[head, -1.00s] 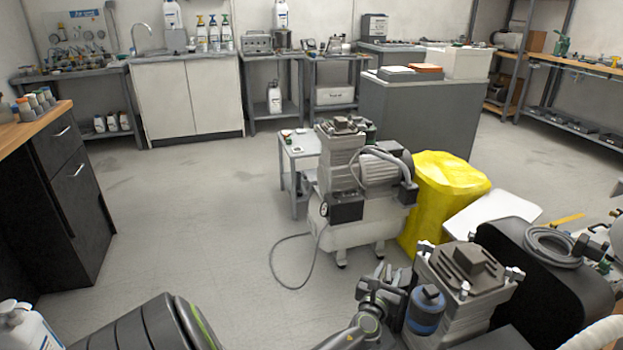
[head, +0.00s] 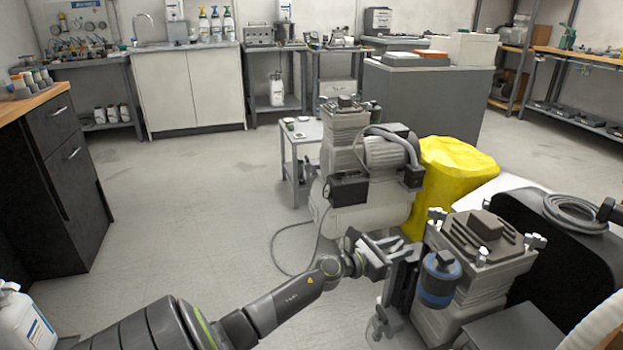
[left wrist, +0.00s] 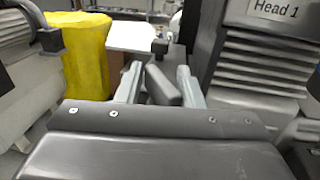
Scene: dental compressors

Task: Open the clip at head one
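The near compressor head (head: 480,262) is a grey finned block with small metal fittings at its top corners. The left wrist view shows a "Head 1" label on a finned head (left wrist: 262,50) at the right. My left gripper (head: 385,250) is just left of the near head, beside its blue-banded cylinder (head: 439,279). In the left wrist view its two pale fingers (left wrist: 160,84) stand apart. A dark grey flat piece (left wrist: 163,86) shows between them; I cannot tell whether they touch it or whether it is the clip. My right gripper is not in view.
A second compressor (head: 362,170) stands on the floor behind, with a yellow-covered object (head: 450,180) at its right. A black tank (head: 555,245) with a coiled hose is right of the near head.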

